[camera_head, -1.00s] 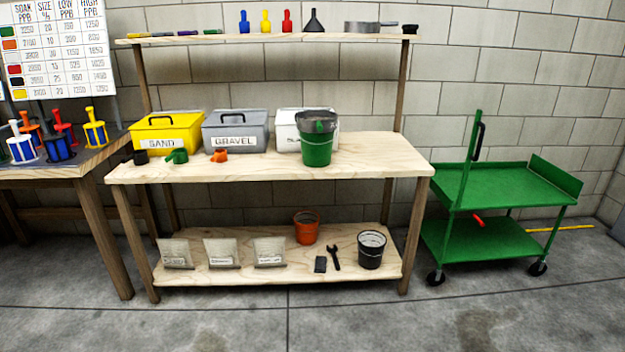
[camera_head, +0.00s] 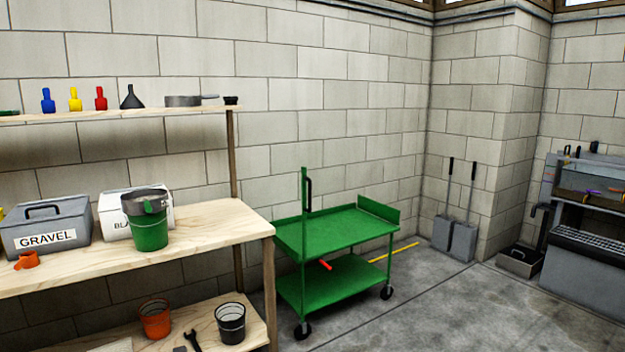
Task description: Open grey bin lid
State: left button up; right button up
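The grey bin (camera_head: 48,228) labelled GRAVEL stands on the wooden bench top at the left of the head view. Its grey lid (camera_head: 45,212) with a dark handle is on it and looks closed. An orange scoop-like piece (camera_head: 27,260) lies in front of it. Neither of my grippers shows in the head view.
A white bin (camera_head: 115,222) and a green bucket (camera_head: 150,232) stand right of the grey bin on the bench (camera_head: 215,228). A shelf with small bottles and a funnel (camera_head: 131,97) runs above. A green cart (camera_head: 335,230) stands right of the bench, with open floor in front.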

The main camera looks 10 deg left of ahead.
aim_at(34, 211)
jog(key=u, duration=1.7)
